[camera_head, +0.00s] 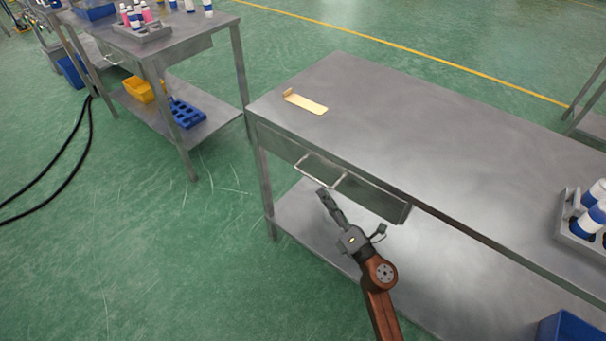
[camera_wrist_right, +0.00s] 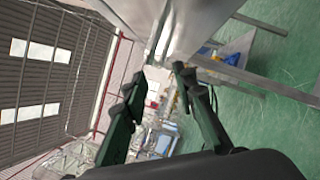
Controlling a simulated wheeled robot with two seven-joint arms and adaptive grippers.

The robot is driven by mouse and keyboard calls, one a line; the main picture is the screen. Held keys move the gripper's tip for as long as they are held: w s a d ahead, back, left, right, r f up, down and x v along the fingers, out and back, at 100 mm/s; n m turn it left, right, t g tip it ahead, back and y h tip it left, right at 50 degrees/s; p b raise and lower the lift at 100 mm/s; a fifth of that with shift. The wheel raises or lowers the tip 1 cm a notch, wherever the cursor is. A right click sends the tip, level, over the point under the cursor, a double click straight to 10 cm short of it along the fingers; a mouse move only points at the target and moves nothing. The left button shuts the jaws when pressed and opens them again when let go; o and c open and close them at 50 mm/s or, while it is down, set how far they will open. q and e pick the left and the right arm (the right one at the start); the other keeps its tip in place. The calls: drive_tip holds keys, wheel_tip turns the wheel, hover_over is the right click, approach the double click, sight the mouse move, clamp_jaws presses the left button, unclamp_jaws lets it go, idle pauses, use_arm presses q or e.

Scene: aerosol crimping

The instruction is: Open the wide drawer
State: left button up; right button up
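The wide drawer (camera_head: 372,197) is a grey metal front under the near edge of the steel table. It looks shut or nearly so. Its pale bar handle (camera_head: 319,175) sticks out from the front. My right gripper (camera_head: 325,196) is just below the handle, pointing up at it. In the right wrist view the two dark fingers (camera_wrist_right: 160,73) stand apart with a gap between them. A pale bar, likely the handle (camera_wrist_right: 157,47), shows just beyond the fingertips. I cannot tell whether they touch it. My left gripper is not in view.
The steel tabletop (camera_head: 400,125) carries a flat tan piece (camera_head: 306,103) and, at right, a rack with blue-and-white bottles (camera_head: 590,217). A lower shelf (camera_head: 300,215) lies under the drawer. A blue bin (camera_head: 567,328) is at lower right.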

sight(311, 176)
drive_tip(key=b+x, duration=0.1)
drive_tip(key=x, duration=0.6)
drive_tip(key=shift+s+a+r+b, duration=0.1)
drive_tip(key=shift+s+r+b, duration=0.05)
drive_tip(key=shift+b, duration=0.15)
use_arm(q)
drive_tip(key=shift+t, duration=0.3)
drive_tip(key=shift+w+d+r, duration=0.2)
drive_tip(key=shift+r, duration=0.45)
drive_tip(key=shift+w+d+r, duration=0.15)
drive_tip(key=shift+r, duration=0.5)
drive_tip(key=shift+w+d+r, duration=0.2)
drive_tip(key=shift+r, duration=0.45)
use_arm(e)
drive_tip(key=shift+w+a+r, duration=0.2)
drive_tip(key=shift+w+a, duration=0.15)
drive_tip(key=shift+w, duration=0.15)
drive_tip(key=shift+c, duration=0.4)
clamp_jaws()
